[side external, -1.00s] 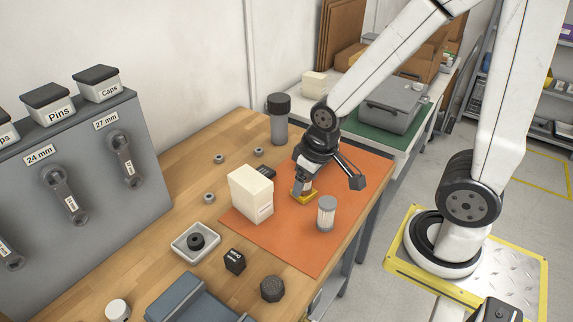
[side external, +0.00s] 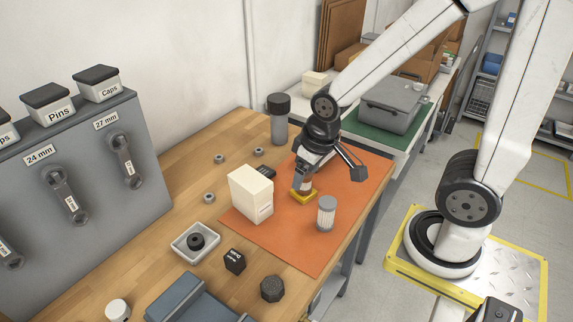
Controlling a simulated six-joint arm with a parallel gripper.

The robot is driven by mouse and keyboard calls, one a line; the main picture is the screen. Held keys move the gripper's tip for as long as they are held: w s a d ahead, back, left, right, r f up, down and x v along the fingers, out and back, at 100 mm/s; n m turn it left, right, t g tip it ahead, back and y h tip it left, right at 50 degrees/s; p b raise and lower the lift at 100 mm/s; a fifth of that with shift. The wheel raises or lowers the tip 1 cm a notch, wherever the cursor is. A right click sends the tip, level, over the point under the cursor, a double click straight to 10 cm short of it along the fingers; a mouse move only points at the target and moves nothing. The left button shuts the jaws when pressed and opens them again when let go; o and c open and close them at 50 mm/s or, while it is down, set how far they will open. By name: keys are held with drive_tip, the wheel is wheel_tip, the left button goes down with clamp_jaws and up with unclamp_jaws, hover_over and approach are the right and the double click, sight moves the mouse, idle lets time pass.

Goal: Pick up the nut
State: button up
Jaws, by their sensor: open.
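Three small grey nut-like rings lie on the wooden bench: one at the left (side external: 219,159), one farther right (side external: 258,152) and one nearer the front (side external: 209,198). I cannot tell which is the nut meant. My gripper (side external: 301,188) points down over the orange mat (side external: 290,240), well to the right of these rings. It is open, with its fingers at a small yellow-based part (side external: 304,197) with a pale top. The fingers partly hide that part, and I cannot tell whether they touch it.
A cream box (side external: 250,195) stands just left of my gripper and a ribbed filter cylinder (side external: 326,213) stands to its front right. A dark-capped grey canister (side external: 279,118) is behind. A white tray (side external: 183,250) holds a black ring. The mat's front is clear.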

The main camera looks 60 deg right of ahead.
drive_tip(key=shift+w+v, duration=0.3)
drive_tip(key=shift+v, duration=1.1)
drive_tip(key=m+g, duration=0.3)
drive_tip(key=m, duration=1.3)
hover_over(209, 196)
wheel_tip(209, 196, down, 11)
drive_tip(key=shift+s+a+f, duration=0.1)
drive_tip(key=shift+s+a, duration=0.05)
drive_tip(key=shift+f, duration=1.5)
drive_tip(key=shift+f, duration=0.1)
drive_tip(key=shift+f, duration=2.5)
